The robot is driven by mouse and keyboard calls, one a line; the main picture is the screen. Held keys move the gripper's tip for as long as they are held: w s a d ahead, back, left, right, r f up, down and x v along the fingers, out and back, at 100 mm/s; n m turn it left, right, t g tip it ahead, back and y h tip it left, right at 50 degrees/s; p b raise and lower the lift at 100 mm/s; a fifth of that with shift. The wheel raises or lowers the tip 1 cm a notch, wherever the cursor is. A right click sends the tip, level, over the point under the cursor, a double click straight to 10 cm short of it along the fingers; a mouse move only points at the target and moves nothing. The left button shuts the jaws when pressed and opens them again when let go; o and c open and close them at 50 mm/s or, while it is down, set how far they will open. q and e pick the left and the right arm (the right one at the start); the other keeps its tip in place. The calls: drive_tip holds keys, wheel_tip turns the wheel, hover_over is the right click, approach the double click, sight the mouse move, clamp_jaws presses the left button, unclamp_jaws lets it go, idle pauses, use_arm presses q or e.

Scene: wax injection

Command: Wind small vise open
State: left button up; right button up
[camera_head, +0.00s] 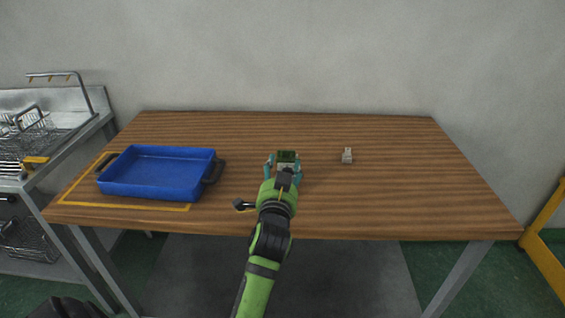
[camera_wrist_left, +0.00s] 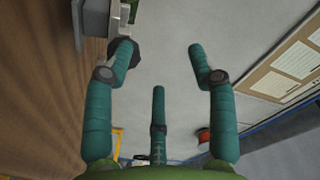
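The small vise (camera_head: 287,154), grey with a green part on top, stands near the middle of the wooden table, partly hidden behind my left gripper (camera_head: 283,168). In the left wrist view the vise (camera_wrist_left: 97,18) is at the top left, cut off by the edge. A dark round knob (camera_wrist_left: 128,50) shows on its side. My left gripper (camera_wrist_left: 160,52) has its teal fingers spread wide with nothing between them. One fingertip is beside the knob; I cannot tell whether they touch. My right gripper is not in view.
A blue tray (camera_head: 218,165) with dark handles stands on the left of the table (camera_head: 400,205), inside a yellow outline. A small grey object (camera_head: 347,156) stands right of the vise. The table's right side is clear. A metal rack unit (camera_head: 90,132) is at the far left.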

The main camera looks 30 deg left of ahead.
use_arm(q)
drive_tip(key=shift+r, duration=1.65)
drive_tip(key=s+d+f+m, duration=0.1)
drive_tip(key=f+m, duration=0.2)
drive_tip(key=m, duration=0.1)
drive_tip(key=s+d+f+m+y, duration=0.1)
drive_tip(key=f+m, duration=0.2)
drive_tip(key=m, duration=0.1)
drive_tip(key=s+d+f+m+b, duration=0.1)
drive_tip(key=d+f+m, duration=0.1)
drive_tip(key=m, duration=0.3)
drive_tip(key=shift+s+f+g, duration=0.3)
drive_tip(key=shift+f+g, duration=0.1)
drive_tip(key=shift+f, duration=0.25)
drive_tip(key=shift+d+f+m, duration=0.2)
drive_tip(key=shift+d+m, duration=0.05)
drive_tip(key=shift+m, duration=0.35)
drive_tip(key=shift+w+a, duration=0.1)
drive_tip(key=x, duration=0.6)
drive_tip(key=shift+w+a+p, duration=0.2)
drive_tip(key=shift+a+p, duration=0.05)
drive_tip(key=shift+p, duration=0.15)
